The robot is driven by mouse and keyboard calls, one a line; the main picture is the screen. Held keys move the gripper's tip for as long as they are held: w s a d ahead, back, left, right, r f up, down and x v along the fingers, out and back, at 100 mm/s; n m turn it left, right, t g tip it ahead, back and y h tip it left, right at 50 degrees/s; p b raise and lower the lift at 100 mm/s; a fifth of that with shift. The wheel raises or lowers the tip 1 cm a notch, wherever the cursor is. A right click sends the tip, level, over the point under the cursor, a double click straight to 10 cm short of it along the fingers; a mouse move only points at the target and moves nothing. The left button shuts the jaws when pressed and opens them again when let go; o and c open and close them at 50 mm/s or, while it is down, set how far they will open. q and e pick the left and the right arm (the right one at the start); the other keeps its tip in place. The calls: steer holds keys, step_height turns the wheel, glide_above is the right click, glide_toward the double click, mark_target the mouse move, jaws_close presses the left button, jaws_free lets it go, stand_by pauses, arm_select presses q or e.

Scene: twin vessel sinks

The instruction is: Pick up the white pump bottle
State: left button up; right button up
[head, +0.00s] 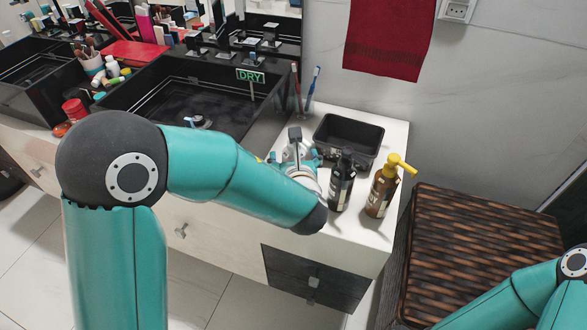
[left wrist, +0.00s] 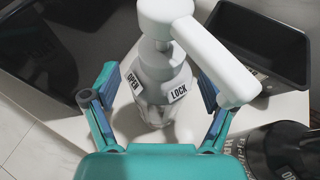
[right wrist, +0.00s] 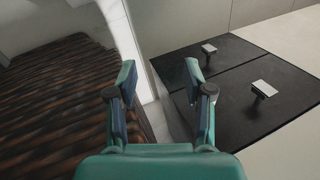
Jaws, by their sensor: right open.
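The white pump bottle (left wrist: 160,88) stands upright in the left wrist view, its pump head and spout pointing toward the lower right. My left gripper (left wrist: 155,98) is open, with one finger on each side of the bottle and a visible gap on both sides. In the head view the white pump bottle (head: 296,153) is partly hidden behind my left forearm and gripper. My right gripper (right wrist: 160,75) is open and empty in the right wrist view, away from the counter top.
A black bottle (head: 342,182) stands close to the right of the left gripper. Beyond it is an amber bottle with a yellow pump (head: 383,188). A black tray (head: 349,140) sits behind, a sink (head: 130,92) to the left. A woven hamper (head: 480,250) stands right of the counter.

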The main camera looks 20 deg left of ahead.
arm_select(q)
jaws_close()
steer(key=shift+r, duration=0.15)
